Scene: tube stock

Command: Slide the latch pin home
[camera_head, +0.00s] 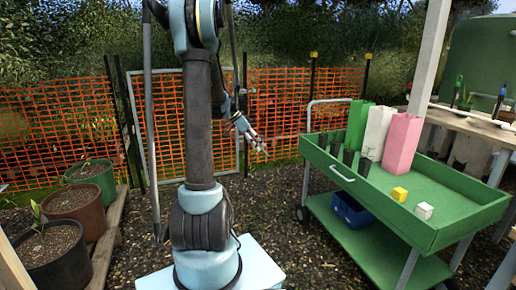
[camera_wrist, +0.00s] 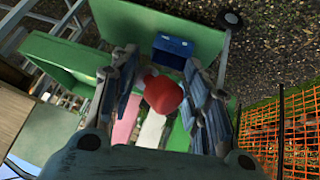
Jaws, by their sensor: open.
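The latch pin cannot be made out for certain in either view. A grey-framed gate (camera_head: 137,115) with orange mesh stands behind my arm in the head view. My gripper (camera_head: 257,142) is raised in front of the orange fence, right of the gate. In the wrist view my gripper (camera_wrist: 160,63) has its fingers spread apart. A rounded red thing (camera_wrist: 165,93) shows in the gap between them. I cannot tell what it is, or whether the fingers touch it.
A green cart (camera_head: 413,225) at right carries tall green, white and pink boxes, a yellow block (camera_head: 400,194) and a white block (camera_head: 424,211). A blue bin (camera_head: 350,212) sits on its lower shelf. Potted plants stand at left. Gravel between is clear.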

